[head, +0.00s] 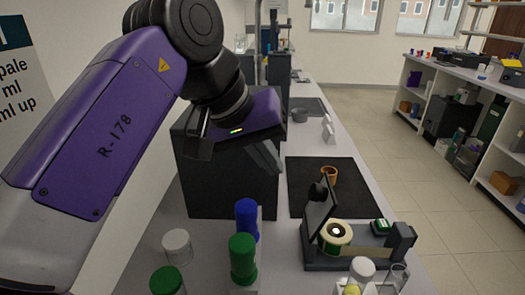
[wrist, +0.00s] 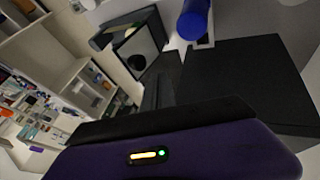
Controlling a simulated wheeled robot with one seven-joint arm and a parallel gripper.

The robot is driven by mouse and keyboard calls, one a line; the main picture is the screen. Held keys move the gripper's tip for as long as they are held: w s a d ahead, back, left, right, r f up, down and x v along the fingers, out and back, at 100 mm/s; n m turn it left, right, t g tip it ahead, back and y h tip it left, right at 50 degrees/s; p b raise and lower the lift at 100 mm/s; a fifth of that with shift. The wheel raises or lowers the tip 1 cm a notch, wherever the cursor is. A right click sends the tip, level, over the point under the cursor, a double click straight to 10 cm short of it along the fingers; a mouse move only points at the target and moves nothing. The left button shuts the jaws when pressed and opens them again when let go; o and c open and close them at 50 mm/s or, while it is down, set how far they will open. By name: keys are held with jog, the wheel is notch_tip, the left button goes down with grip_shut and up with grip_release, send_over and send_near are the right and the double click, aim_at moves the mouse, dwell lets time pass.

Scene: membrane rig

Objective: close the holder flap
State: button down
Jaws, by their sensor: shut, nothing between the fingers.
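The holder (head: 350,255) stands at the lower right of the head view, a dark base with a cream ring-shaped part with a dark centre (head: 336,238) in it. Its flap (head: 319,212) is raised at the left end, steeply tilted, with a round black knob on it. In the wrist view, a dark-framed panel with a pale face (wrist: 137,48) and a black knob appears to be the flap. My gripper (head: 268,158) is shut and empty, left of and above the flap, apart from it. Its fingers (wrist: 160,92) also show in the wrist view.
A large black box (head: 225,190) stands behind and below my gripper. Blue-capped (head: 247,215) and green-capped (head: 242,258) tubes stand left of the holder.

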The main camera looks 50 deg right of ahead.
jog(key=s+d+f, duration=0.3)
jog(key=d+f, duration=0.1)
jog(key=f, duration=0.1)
jog(key=shift+s+d, duration=0.25)
jog(key=shift+d, duration=0.1)
jog(key=shift+d, duration=0.1)
